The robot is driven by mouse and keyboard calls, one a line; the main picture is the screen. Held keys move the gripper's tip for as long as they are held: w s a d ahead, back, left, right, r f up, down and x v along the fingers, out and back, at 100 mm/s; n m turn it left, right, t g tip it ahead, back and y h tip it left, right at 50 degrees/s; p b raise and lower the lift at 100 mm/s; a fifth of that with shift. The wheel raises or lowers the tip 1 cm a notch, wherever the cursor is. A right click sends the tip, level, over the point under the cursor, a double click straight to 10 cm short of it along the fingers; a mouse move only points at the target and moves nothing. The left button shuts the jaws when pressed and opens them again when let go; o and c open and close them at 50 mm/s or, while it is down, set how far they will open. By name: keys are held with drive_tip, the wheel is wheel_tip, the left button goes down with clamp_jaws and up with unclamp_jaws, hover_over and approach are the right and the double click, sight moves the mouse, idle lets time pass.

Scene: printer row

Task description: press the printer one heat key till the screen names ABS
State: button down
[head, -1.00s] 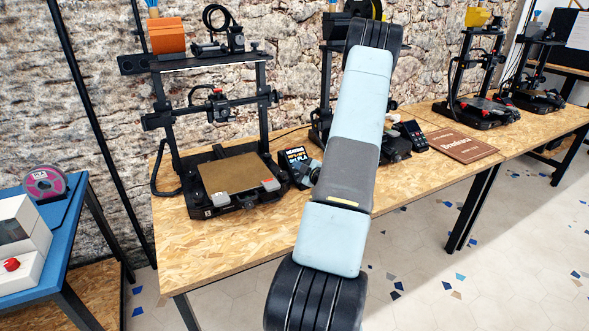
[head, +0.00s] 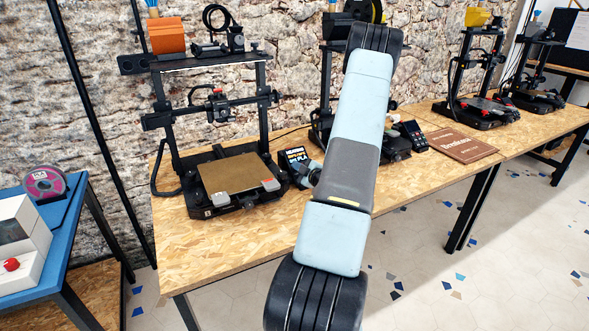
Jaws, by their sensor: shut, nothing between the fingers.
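The nearest printer (head: 226,162), at the left of the table, has a brown bed and an orange box on its top bar; I take it for printer one. Its small dark screen (head: 295,156) stands at its right front corner. The screen shows bright lines of small text, the last of which seems to read PLA. My gripper (head: 299,178) is small and partly hidden by my arm. It is shut and empty, close at the lower right of the screen. I cannot tell whether it touches a key. The heat key itself cannot be made out.
A second printer (head: 397,150) is partly hidden behind my arm, with its own screen. A brown board (head: 459,145) lies right of it. More printers stand further right. A blue table (head: 80,215) with a spool stands at left. The wooden table's front (head: 215,248) is clear.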

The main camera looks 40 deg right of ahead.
drive_tip(key=shift+w+f, duration=0.15)
drive_tip(key=shift+f, duration=0.05)
idle(0.3)
idle(0.3)
drive_tip(key=shift+s+r, duration=0.5)
drive_tip(key=shift+r, duration=0.15)
drive_tip(key=s+r, duration=0.1)
drive_tip(key=r, duration=0.1)
drive_tip(key=s+r, duration=0.2)
drive_tip(key=shift+a, duration=0.4)
idle(0.8)
